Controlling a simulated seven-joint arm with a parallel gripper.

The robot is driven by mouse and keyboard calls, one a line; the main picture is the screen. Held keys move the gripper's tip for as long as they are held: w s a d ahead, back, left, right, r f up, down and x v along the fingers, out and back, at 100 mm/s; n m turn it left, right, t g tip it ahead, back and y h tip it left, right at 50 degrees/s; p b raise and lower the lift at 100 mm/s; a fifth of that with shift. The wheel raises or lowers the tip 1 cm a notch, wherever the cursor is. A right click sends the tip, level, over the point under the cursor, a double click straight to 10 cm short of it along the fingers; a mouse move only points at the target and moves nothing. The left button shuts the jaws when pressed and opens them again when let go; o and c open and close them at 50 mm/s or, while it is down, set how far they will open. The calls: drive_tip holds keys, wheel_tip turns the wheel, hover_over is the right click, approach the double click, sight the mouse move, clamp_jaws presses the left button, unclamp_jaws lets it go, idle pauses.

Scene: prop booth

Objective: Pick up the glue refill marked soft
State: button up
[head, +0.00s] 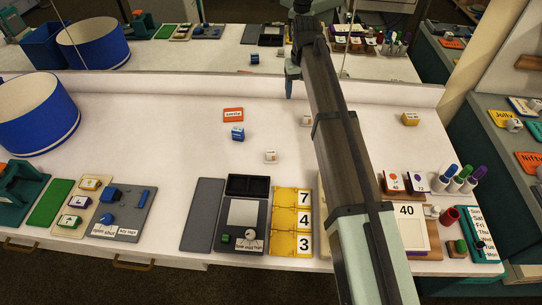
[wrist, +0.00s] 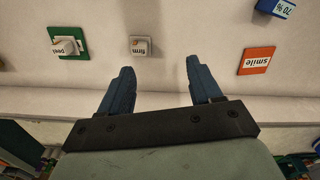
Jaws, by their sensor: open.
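A small white labelled cube (head: 271,156) stands on the bench in the head view, its lettering too small to read there. No mark reading "soft" can be made out. My gripper (head: 289,90) hangs near the back of the bench, beyond both cubes. In the wrist view its two blue fingers (wrist: 157,72) stand apart with nothing between them.
An orange "smile" tile (head: 233,115) and a blue block (head: 237,133) lie left. A "peel" piece on green (wrist: 67,44) shows in the wrist view. A large blue drum (head: 38,115) stands far left. Trays and yellow number cards (head: 291,222) line the front. A mirror backs the bench.

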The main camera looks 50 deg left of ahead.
drive_tip(key=s+n, duration=0.1)
drive_tip(key=s, duration=1)
drive_tip(key=m, duration=0.3)
hover_over(271, 155)
drive_tip(key=w+a, duration=0.2)
drive_tip(key=f, duration=0.8)
drive_tip(key=shift+s+f, duration=0.2)
drive_tip(key=shift+f, duration=0.15)
drive_tip(key=shift+s+d+f, duration=0.1)
drive_tip(key=shift+d+f, duration=0.05)
drive_tip(key=shift+f, duration=1.2)
drive_tip(key=shift+s+d+f, duration=0.1)
drive_tip(key=shift+f, duration=1.2)
drive_tip(key=c, duration=1)
